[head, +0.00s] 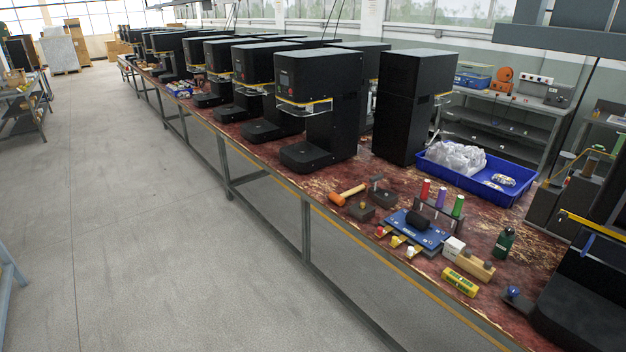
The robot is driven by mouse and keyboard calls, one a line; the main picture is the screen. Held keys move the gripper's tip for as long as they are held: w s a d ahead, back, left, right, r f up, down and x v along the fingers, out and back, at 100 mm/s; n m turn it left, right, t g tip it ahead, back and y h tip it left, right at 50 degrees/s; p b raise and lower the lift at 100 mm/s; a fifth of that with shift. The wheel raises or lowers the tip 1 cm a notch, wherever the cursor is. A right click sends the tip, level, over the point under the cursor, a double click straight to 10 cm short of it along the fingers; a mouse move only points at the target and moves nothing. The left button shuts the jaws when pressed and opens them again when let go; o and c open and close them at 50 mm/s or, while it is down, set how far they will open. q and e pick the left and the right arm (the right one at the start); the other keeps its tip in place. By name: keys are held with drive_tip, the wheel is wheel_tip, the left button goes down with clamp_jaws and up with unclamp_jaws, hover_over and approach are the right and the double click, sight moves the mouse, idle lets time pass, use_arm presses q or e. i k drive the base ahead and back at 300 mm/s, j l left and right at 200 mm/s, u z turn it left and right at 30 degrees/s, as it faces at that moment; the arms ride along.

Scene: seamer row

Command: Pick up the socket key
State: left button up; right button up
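A small dark T-shaped tool (376,181), which looks like the socket key, stands upright in a dark block (383,198) on the red worn bench. It is small in the head view, and I cannot make out its tip, which is hidden in the block. Neither of my grippers is in view.
A mallet with an orange head (337,199) and a second dark block (362,213) lie close by. Black machines (318,105) stand behind. The floor at left is clear.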

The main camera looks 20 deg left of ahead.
sight(374, 179)
drive_tip(key=u, duration=0.15)
drive_tip(key=i+j+z, duration=0.35)
drive_tip(key=i, duration=0.65)
drive_tip(key=i+j+z, duration=0.35)
drive_tip(key=i+j, duration=0.2)
drive_tip(key=i, duration=0.4)
drive_tip(key=i+j+z, duration=0.3)
drive_tip(key=i+j, duration=0.55)
